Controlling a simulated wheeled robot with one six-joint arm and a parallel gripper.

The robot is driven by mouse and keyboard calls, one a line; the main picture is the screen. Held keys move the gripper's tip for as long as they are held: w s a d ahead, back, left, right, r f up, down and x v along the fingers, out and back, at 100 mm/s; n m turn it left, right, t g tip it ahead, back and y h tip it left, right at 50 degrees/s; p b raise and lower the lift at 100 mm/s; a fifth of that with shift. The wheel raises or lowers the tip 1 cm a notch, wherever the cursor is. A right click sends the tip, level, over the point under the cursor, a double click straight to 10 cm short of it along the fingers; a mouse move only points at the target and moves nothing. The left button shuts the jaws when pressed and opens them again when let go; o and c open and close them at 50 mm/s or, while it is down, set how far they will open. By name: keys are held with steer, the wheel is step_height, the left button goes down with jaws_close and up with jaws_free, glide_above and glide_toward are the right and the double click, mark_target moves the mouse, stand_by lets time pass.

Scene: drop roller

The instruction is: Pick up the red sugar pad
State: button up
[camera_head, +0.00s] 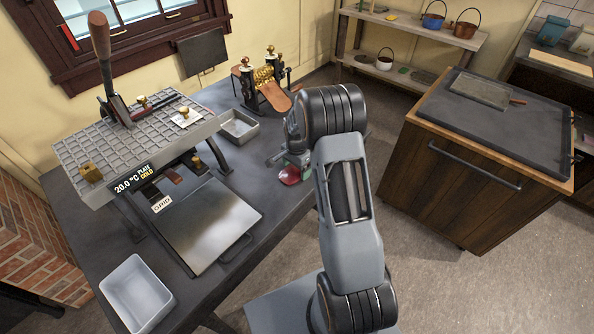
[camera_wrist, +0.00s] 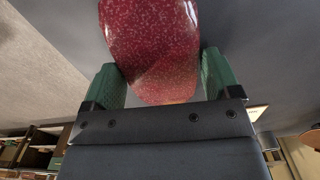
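The red sugar pad (camera_head: 289,175) is a rounded, glossy red piece with pale speckles, low at the edge of the dark worktable. My gripper (camera_head: 295,162) is down at it, partly hidden by my arm. In the wrist view the pad (camera_wrist: 152,45) reaches in between the two green fingers of my gripper (camera_wrist: 160,72). The fingers stand wide apart, one on each side of the pad and very close to its sides. Firm contact does not show. The pad's underside is hidden.
A small brass-roller machine (camera_head: 265,77) with an orange chute stands behind. A grey tray (camera_head: 239,127) and a gridded plate press (camera_head: 140,145) are to the left. A white bin (camera_head: 137,293) is at the front left. A wooden cabinet (camera_head: 450,185) stands right, across open floor.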

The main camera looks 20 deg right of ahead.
steer(key=c, duration=0.6)
steer(key=shift+r, duration=0.15)
